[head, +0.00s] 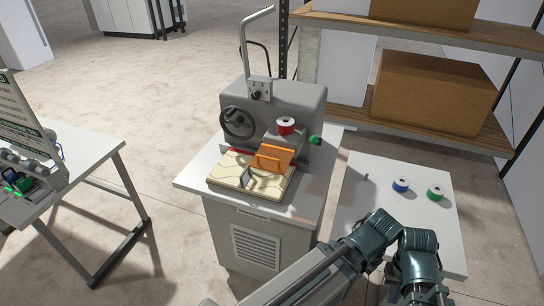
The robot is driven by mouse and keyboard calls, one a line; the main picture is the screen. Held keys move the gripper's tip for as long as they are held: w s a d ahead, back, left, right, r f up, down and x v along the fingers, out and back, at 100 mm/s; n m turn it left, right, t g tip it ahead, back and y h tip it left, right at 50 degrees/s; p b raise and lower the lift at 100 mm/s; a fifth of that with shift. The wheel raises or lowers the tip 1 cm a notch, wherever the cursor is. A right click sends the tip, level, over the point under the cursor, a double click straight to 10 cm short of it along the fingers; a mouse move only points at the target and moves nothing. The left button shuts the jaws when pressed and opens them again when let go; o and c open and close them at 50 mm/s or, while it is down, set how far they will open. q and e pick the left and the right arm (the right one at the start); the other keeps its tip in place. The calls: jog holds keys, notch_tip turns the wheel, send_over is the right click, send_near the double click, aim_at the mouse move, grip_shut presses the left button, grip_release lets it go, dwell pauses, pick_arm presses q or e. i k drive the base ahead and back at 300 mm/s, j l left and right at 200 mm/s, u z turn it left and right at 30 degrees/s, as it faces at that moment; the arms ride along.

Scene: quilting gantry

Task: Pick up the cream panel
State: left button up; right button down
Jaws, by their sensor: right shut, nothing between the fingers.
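The cream panel (228,171), with dark wavy lines on it, lies flat on the bed of the grey machine (302,115) in the middle of the head view. An orange bracket-like part (272,158) stands over its right rear and hides some of it. A small grey upright piece (244,177) stands at its front. My right gripper (427,297) is at the bottom edge, right of the machine and well away from the panel. It is shut and empty, and partly cut off by the frame. My left gripper is not in view.
A red spool (285,125) sits on the machine. A white side table (360,187) at right holds a blue spool (400,186) and a green spool (435,193). Shelving with cardboard boxes (430,90) stands behind. Another table (85,165) is at left, with open floor between.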

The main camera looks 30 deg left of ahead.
aim_at(233, 172)
jog(key=u, duration=1.4)
jog(key=i+j+z, duration=0.1)
jog(key=j+z, duration=0.8)
jog(key=i+l, duration=0.05)
jog(key=l, duration=0.05)
